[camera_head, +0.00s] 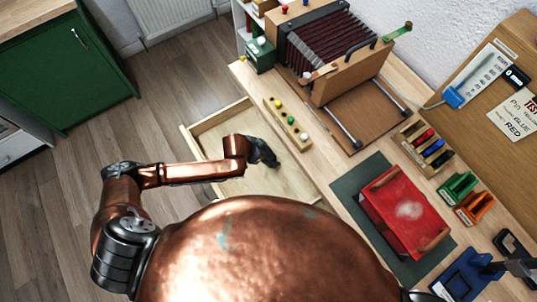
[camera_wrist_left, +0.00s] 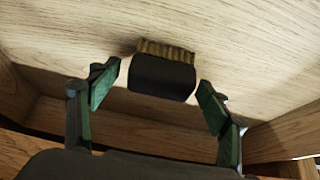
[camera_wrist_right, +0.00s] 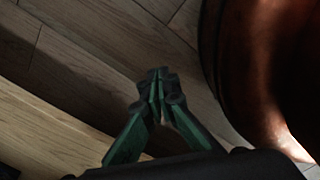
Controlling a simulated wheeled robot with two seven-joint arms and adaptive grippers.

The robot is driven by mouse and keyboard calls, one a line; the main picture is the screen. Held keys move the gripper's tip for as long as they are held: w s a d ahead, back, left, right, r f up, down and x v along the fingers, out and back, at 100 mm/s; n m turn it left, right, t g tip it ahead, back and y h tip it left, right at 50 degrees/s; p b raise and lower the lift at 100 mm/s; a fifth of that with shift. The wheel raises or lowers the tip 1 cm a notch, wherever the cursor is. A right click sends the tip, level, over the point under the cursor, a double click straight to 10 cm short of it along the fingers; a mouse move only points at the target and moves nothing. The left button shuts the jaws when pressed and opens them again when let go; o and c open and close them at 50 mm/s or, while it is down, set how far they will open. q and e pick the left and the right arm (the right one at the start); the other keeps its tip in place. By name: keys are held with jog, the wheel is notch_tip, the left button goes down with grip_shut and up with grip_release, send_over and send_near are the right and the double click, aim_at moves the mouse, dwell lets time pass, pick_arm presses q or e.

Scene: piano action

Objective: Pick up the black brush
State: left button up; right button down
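The black brush (camera_wrist_left: 162,78) lies on the bottom of the open wooden drawer in the left wrist view, its tan bristles along the far edge. My left gripper (camera_wrist_left: 152,84) is open, with one green-padded finger on each side of the brush and visible gaps between them. In the head view my left gripper (camera_head: 264,152) reaches down into the drawer (camera_head: 240,180), and I cannot make out the brush there. My right gripper (camera_wrist_right: 160,85) has its fingertips together with nothing visible between them, over the wooden floor.
The drawer walls stand close around my left gripper. The workbench (camera_head: 330,165) beside it holds a strip with coloured knobs (camera_head: 288,125), a red box (camera_head: 405,210) on a dark mat, and a bellows device (camera_head: 335,50). A green cabinet (camera_head: 65,75) stands at left.

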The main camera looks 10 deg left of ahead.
aim_at(271, 151)
pick_arm(q)
jog(key=c, duration=1.1)
jog(key=shift+c, duration=0.2)
pick_arm(e)
jog(key=shift+s, duration=0.5)
pick_arm(q)
jog(key=shift+r, duration=0.15)
pick_arm(e)
jog(key=shift+r, duration=0.1)
